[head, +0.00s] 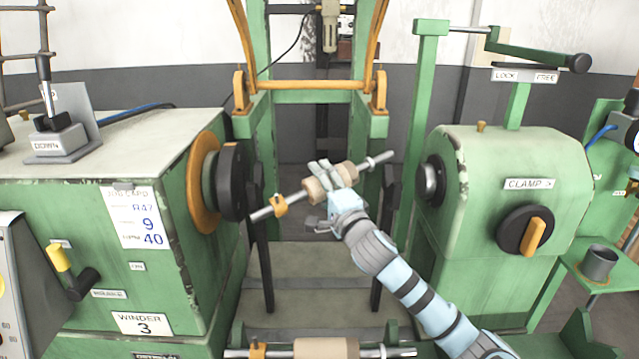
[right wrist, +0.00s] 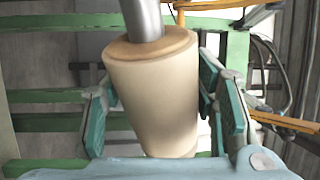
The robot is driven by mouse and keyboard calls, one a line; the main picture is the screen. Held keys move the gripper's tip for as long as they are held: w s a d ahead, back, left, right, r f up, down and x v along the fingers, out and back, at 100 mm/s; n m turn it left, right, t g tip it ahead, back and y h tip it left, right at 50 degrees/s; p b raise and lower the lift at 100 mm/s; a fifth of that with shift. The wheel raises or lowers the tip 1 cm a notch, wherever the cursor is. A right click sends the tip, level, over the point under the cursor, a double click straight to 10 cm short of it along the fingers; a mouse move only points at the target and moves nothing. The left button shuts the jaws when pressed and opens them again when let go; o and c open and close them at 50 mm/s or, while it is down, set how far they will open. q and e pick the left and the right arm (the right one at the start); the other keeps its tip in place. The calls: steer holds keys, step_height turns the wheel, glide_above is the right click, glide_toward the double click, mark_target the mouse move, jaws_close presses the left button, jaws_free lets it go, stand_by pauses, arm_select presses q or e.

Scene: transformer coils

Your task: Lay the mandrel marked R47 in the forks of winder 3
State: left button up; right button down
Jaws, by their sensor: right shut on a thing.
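My right gripper (head: 333,178) is shut on a mandrel, a steel rod with a tan roll (head: 315,188) and an orange collar (head: 280,205) near its left end. The rod is tilted, its right end higher in the picture. No R47 mark is readable on it. In the right wrist view, the tan roll (right wrist: 160,90) stands between the teal finger pads. Winder 3 has dark uprights, apparently its forks, at left (head: 264,255) and right (head: 379,260). The mandrel shows in front of or above them; I cannot tell contact. My left gripper is out of view.
A black chuck (head: 232,182) is at left and a tailstock nose (head: 432,180) at right. The winder's card (head: 138,217) reads R47, 9, 40. Another mandrel (head: 326,348) lies on a rack at the bottom. The clamp knob (head: 524,230) is on the right housing.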

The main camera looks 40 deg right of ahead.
steer(key=shift+f, duration=0.3)
steer(key=c, duration=0.9)
jaws_free()
steer(key=shift+d, duration=0.1)
steer(key=shift+c, duration=0.2)
steer(key=o, duration=0.3)
steer(key=shift+d, duration=0.15)
steer(key=shift+o, duration=0.3)
steer(key=shift+w+d+f, duration=0.1)
steer(key=shift+w+d, duration=0.05)
steer(key=shift+w, duration=0.05)
steer(key=shift+s+a, duration=0.15)
steer(key=shift+a, duration=0.1)
steer(key=v, duration=1.1)
steer(key=shift+s, duration=0.4)
